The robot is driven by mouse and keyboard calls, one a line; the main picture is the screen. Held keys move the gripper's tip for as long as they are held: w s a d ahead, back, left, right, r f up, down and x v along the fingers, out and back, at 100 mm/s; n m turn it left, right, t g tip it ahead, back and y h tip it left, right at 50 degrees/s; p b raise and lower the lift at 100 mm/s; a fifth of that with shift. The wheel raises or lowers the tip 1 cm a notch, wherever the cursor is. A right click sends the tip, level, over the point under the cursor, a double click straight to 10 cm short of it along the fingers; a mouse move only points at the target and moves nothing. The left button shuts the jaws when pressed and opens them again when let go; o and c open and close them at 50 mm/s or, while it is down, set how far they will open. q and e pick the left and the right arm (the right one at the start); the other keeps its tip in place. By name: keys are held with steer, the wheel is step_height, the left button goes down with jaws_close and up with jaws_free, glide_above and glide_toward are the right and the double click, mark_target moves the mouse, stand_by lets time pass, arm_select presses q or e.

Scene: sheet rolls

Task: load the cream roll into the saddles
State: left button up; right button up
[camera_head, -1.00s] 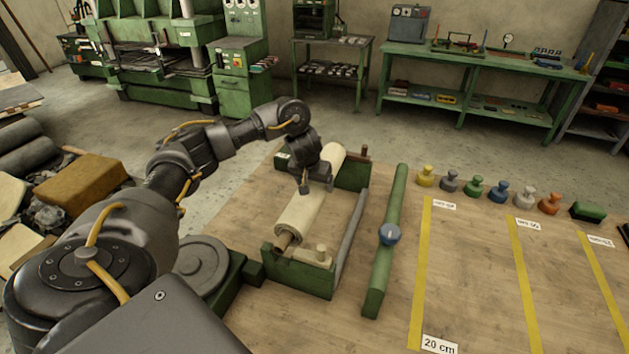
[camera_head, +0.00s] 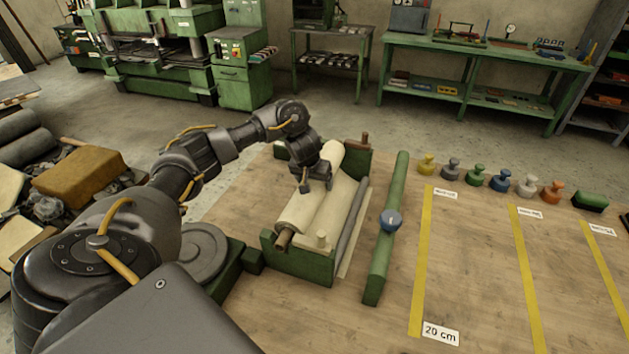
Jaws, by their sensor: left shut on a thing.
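The cream roll (camera_head: 302,212) lies lengthwise in a green stand with a front end plate (camera_head: 298,262) and a back end plate (camera_head: 356,160). Its brown core end (camera_head: 283,239) shows at the front plate; the seating at the far end is partly hidden. A cream sheet (camera_head: 334,208) stretches from the roll to the grey bar (camera_head: 352,224), and a strip of it shows beyond the bar. My left gripper (camera_head: 316,188) is shut on the cream roll near its middle, seen from above, and hides part of it. My right gripper is not in view.
Several coloured knobs and a green block (camera_head: 590,201) line the table's back edge. Yellow strips (camera_head: 421,270) mark the clear table at right. A grey disc (camera_head: 200,255) lies left of the stand.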

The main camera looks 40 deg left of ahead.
arm_select(q)
steer(key=shift+w+f, duration=0.15)
steer(key=shift+f, duration=0.15)
steer(key=o, duration=1.7)
steer(key=shift+f, duration=0.25)
steer(key=shift+o, duration=1.4)
steer(key=shift+s+d+r, duration=0.1)
steer(key=shift+s+r, duration=0.05)
steer(key=shift+s, duration=0.1)
steer(key=shift+w+r, duration=0.1)
steer(key=shift+r, duration=0.05)
steer(key=p+v, duration=0.5)
steer(key=v, duration=0.6)
steer(key=shift+r, duration=0.3)
steer(key=shift+s+d+r+p, duration=0.1)
steer(key=shift+s+r+p, duration=0.2)
steer(key=shift+r+p, duration=0.2)
